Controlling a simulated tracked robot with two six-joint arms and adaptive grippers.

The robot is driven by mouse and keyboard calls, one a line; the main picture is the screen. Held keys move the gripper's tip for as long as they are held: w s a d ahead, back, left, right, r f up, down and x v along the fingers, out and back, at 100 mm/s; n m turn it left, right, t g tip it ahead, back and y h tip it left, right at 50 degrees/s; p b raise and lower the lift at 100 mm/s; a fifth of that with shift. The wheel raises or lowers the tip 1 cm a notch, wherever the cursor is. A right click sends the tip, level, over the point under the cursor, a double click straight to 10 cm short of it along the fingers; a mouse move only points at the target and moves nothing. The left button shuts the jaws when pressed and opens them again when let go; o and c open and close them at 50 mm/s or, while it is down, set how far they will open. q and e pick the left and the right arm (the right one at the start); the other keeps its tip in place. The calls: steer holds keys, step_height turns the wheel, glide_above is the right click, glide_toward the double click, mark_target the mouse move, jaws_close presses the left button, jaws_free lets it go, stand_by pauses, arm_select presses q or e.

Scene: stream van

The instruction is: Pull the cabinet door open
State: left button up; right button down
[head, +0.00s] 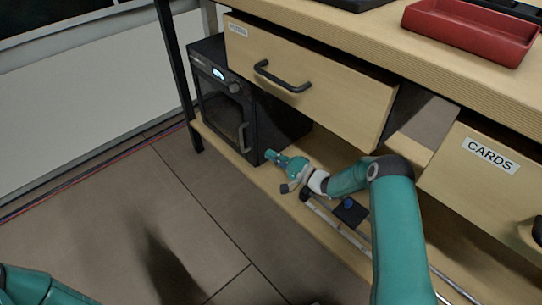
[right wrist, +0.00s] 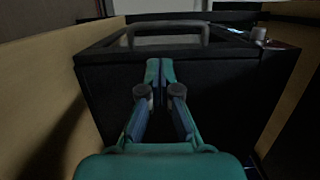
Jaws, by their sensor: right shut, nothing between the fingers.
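A black box-shaped cabinet (head: 222,100) with a dark front door stands on the low wooden shelf in the head view. Its door looks closed and carries an upright handle (head: 242,138) near the right edge. In the right wrist view the handle (right wrist: 165,30) shows as a bar along the top of the black cabinet (right wrist: 225,95). My right gripper (head: 270,155) is shut and empty beside the cabinet's lower front right corner, apart from the handle. Its fingers (right wrist: 160,68) also show shut in the right wrist view. My left gripper is out of view.
A wooden drawer (head: 310,75) with a black handle projects above the cabinet. A drawer labelled CARDS (head: 475,185) is at the right. A red tray (head: 470,30) lies on the bench top. Rails (head: 340,230) lie on the low shelf (head: 245,165). The floor (head: 130,210) in front is clear.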

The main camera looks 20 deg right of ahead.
steer(key=b+x, duration=0.3)
steer(key=x, duration=0.5)
steer(key=shift+w+a, duration=0.25)
steer(key=shift+s, duration=0.15)
